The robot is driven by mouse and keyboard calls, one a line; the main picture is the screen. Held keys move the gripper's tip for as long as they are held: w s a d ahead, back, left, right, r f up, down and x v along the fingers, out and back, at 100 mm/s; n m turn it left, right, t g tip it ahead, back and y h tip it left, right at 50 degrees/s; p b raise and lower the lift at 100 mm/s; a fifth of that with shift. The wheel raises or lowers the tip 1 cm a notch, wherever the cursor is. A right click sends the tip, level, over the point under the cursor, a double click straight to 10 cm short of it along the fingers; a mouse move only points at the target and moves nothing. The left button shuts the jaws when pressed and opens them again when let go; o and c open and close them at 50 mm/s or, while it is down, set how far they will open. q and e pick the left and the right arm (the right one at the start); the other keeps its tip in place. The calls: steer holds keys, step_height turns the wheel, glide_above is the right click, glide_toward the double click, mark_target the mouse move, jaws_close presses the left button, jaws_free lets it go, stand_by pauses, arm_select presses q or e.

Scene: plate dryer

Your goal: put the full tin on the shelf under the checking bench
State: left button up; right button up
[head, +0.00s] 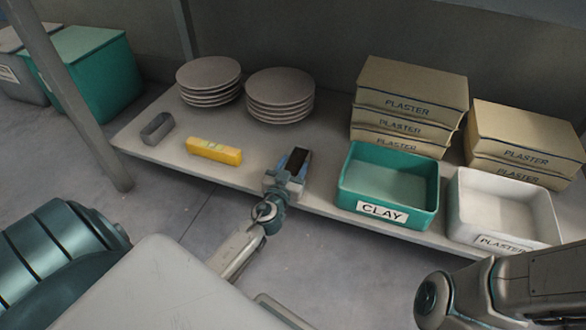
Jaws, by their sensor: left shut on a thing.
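The low shelf (325,135) runs across the view as a pale board with plates, bags and trays on it. My left gripper (290,172) is at the front edge of this shelf, near the middle. It is shut on a small tin (297,160) with a dark top, largely hidden by the jaws. I cannot tell from here whether the tin touches the shelf. My right arm shows at the lower right, but its gripper is out of view.
Two plate stacks (209,76) (280,90) stand behind. A green CLAY tray (388,222), a white PLASTER tray (503,205) and plaster bags (412,88) fill the right.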

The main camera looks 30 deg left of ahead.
arm_select(q)
steer(key=o, duration=1.2)
steer(key=shift+b+v, duration=0.8)
steer(key=shift+v, duration=5.2)
steer(key=shift+r, duration=0.15)
